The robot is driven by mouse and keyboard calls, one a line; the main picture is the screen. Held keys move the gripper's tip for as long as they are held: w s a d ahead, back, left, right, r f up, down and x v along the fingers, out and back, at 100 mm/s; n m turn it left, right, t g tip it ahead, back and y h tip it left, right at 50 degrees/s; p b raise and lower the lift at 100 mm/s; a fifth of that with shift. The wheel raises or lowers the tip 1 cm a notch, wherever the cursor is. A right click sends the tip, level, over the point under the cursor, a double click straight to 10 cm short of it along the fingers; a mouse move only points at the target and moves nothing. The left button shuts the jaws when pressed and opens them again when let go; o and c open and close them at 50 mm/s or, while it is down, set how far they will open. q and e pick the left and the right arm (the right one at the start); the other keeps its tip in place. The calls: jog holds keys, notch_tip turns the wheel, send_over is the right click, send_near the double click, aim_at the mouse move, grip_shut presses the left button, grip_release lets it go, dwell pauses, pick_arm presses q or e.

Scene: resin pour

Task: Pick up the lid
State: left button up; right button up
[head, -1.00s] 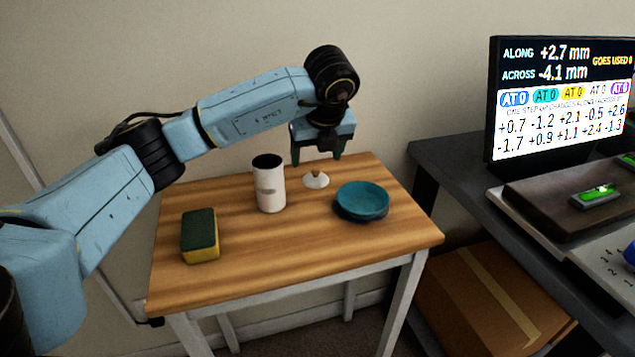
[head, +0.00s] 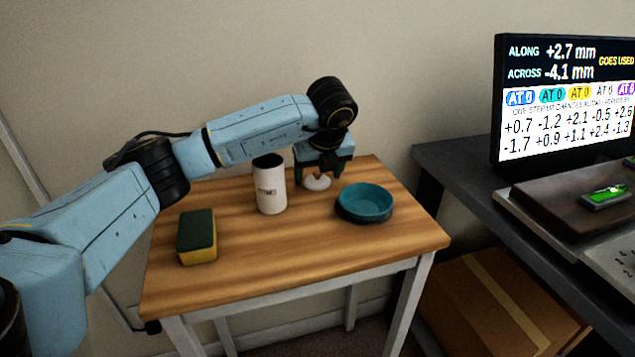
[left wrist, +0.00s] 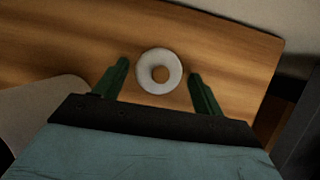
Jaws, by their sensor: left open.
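The lid is a small white round disc with a brown knob. In the head view the lid (head: 318,183) lies on the wooden table near its back edge, partly hidden by my gripper. In the left wrist view the lid (left wrist: 160,84) shows as a white ring around the brown knob (left wrist: 160,74). My left gripper (head: 317,184) is open and low over the lid, pointing down. In the left wrist view its green fingers (left wrist: 157,80) stand on either side of the lid, with gaps between. My right gripper is not in view.
A white cup (head: 270,190) stands just left of the lid. A teal dish (head: 365,200) sits to its right. A green and yellow sponge (head: 197,237) lies at the table's front left. The table's front middle (head: 310,255) is clear. A dark desk with a monitor (head: 560,105) stands at the right.

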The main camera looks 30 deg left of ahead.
pick_arm(q)
jog(key=shift+s, duration=0.1)
jog(key=c, duration=1.2)
jog(key=shift+c, duration=0.3)
